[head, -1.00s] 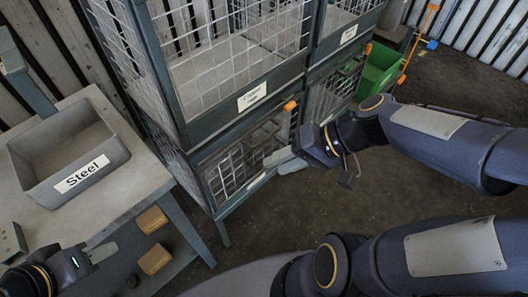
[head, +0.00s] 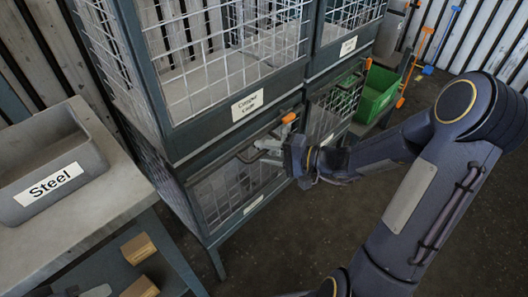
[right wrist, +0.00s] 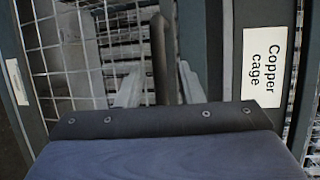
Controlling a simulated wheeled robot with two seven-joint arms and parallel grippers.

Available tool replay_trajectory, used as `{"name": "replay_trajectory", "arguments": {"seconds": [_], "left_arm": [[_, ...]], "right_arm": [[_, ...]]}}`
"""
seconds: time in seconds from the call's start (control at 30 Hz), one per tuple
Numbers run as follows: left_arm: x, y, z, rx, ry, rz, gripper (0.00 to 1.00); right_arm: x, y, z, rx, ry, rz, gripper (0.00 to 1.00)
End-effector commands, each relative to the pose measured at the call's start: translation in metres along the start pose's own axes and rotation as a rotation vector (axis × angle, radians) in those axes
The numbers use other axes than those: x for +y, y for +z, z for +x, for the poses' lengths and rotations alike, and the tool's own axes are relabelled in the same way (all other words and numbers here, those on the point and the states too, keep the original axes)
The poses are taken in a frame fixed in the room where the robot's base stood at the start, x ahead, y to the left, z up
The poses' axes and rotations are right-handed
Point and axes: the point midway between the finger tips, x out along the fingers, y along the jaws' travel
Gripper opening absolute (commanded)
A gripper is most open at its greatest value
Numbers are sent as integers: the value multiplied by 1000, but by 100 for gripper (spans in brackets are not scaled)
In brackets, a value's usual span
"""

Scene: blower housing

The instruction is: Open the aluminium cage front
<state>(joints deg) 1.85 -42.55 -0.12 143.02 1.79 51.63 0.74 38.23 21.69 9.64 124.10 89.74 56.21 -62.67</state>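The lower left cage front (head: 212,196) is a mesh panel in a dark frame, below the cage labelled "Copper cage" (head: 247,106). Its own white label (head: 253,204) is too small to read. The front looks shut. A dark bar handle (head: 250,153) runs along its top, with an orange piece (head: 289,118) beside it. My right gripper (head: 266,151) is at the handle. In the right wrist view, its two pale fingers (right wrist: 158,88) stand apart on either side of the handle bar (right wrist: 159,45), with gaps showing. Only a fingertip of my left gripper (head: 97,291) shows at the bottom left.
A grey bin labelled "Steel" (head: 50,175) stands on a table (head: 95,215) at left, with small brown boxes (head: 139,249) below. A green bin (head: 376,97) is at the back right. The floor (head: 275,255) in front of the cage is clear.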

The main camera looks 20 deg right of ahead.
Motion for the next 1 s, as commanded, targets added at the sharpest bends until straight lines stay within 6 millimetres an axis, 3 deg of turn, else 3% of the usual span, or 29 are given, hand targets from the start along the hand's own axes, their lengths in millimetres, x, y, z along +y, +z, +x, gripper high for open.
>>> {"name": "replay_trajectory", "arguments": {"seconds": [0.37, 0.63, 1.0], "left_arm": [[0, 0, 1, 0, 0, 0, 36], [0, 0, 1, 0, 0, 0, 36], [-2, 2, 3, 0, 0, 0, 36]], "right_arm": [[0, 0, 9, -1, 1, -1, 34], [0, 0, 9, 0, 1, 0, 0], [2, -1, 7, 1, -4, -3, 0]]}}
